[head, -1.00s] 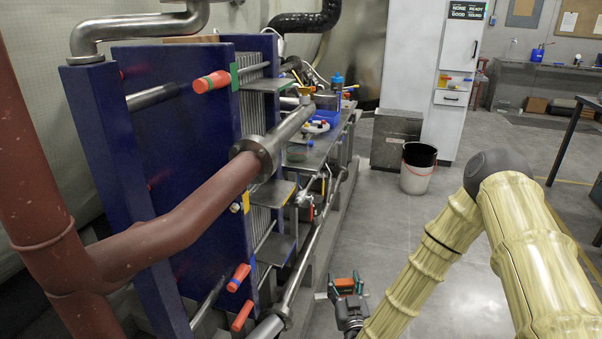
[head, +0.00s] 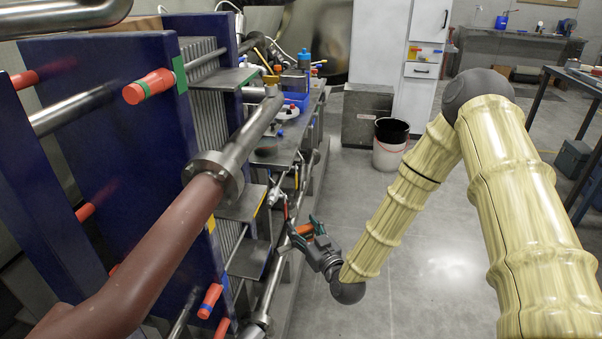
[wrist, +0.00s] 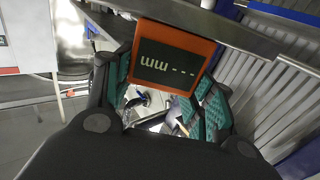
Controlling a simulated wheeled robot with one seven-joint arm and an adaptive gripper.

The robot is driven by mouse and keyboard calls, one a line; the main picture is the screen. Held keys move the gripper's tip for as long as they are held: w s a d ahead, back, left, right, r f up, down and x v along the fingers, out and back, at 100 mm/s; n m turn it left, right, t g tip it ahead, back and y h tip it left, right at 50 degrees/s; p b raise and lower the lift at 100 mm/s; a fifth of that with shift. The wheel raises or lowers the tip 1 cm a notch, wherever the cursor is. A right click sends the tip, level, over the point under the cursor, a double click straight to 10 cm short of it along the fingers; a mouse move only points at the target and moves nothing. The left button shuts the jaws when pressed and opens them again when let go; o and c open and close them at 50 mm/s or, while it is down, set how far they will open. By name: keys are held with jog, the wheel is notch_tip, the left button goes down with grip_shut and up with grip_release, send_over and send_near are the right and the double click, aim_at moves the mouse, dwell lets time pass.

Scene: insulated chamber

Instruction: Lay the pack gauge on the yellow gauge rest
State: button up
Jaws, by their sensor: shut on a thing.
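The pack gauge (wrist: 172,56) is an orange block with a dark screen reading "mm" and dashes, upside down in the wrist view. My gripper (wrist: 167,88) is shut on it with teal-padded fingers. In the head view the gauge shows as a small orange patch (head: 304,230) in my gripper (head: 308,232). The grey shelf with a yellow edge strip (head: 242,204), which looks like the yellow gauge rest, juts from the plate pack, left of my gripper. The gauge is apart from it. The shelf's far side is partly hidden by the pipe.
A thick brown pipe with a steel flange (head: 214,172) crosses before the blue press. Similar shelves sit above (head: 232,80) and below (head: 249,258). A steel rail (head: 275,285) runs between my gripper and the shelves. Open floor (head: 420,270) lies to the right.

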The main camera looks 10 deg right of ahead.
jog(key=s+a+r+n+g+y+p, duration=0.1)
jog(key=s+r+n+g+y+p, duration=0.35)
jog(key=r, duration=0.55)
jog(key=s+a+r+n+g+y+p, duration=0.1)
jog(key=r+n+g+y+p, duration=0.2)
jog(key=r+n+g+y, duration=0.6)
jog(key=shift+w+a+r+m+t+h+b, duration=0.25)
jog(key=shift+w+a+m+t+b, duration=0.55)
jog(key=shift+a, duration=1.4)
jog(key=shift+w+a+r+m+t+h+b, duration=0.3)
jog(key=shift+w+a+b, duration=0.9)
jog(key=shift+a, duration=1.05)
jog(key=shift+w+a+r+m+t+h+b, duration=0.1)
jog(key=shift+w+a+m+t+h+b, duration=0.65)
jog(key=shift+a, duration=1.45)
jog(key=shift+w+g+y, duration=0.3)
jog(key=shift+w+y, duration=0.05)
jog(key=shift+f+b, duration=0.3)
jog(key=shift+f, duration=0.1)
jog(key=o, duration=1.1)
jog(key=shift+s+d, duration=0.1)
jog(key=shift+d, duration=0.05)
jog(key=shift+v, duration=2.8)
